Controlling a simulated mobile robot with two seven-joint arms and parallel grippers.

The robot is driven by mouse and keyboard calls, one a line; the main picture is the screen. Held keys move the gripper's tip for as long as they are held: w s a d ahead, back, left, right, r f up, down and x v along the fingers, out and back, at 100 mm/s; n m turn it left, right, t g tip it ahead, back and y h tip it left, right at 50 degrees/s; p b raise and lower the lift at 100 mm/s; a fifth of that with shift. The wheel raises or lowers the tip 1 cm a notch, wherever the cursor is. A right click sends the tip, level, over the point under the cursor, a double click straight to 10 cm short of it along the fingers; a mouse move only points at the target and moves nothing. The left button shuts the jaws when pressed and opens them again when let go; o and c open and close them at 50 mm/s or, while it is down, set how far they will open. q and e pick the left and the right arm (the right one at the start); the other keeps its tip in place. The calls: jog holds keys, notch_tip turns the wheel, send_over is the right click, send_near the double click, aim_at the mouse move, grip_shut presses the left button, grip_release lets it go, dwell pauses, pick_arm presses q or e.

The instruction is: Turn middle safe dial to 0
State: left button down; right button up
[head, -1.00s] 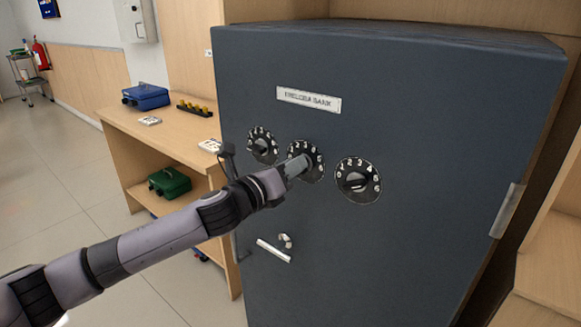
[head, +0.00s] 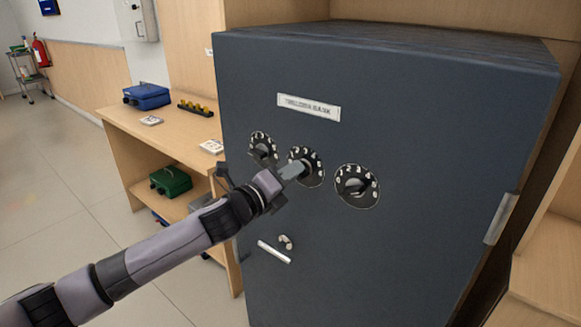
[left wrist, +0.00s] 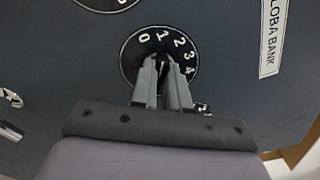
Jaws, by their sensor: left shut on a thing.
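The middle safe dial (head: 317,162) is a round black plate with white numbers on the front of the dark grey safe (head: 420,230). My left gripper (head: 300,168) comes in from the left and is shut on the dial's knob, hiding part of the plate. In the left wrist view, the two grey fingers of the gripper (left wrist: 164,68) sit at the centre of the dial (left wrist: 135,56). Numbers 0, 1, 2, 3 and 4 show around its upper side. The knob is mostly hidden between the fingers. My right gripper is out of view.
Two similar dials flank it, a left one (head: 262,139) and a right one (head: 357,186). A wooden shelf (head: 115,120) to the left holds a blue box (head: 146,96) and a green box (head: 170,181).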

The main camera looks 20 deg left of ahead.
pick_arm(q)
jog(key=shift+f+n+p, duration=0.2)
jog(key=shift+n+p, duration=1.2)
jog(key=shift+n, duration=1.9)
jog(key=c, duration=1.1)
grip_release()
jog(key=shift+b+v, duration=0.3)
jog(key=shift+v, duration=3.3)
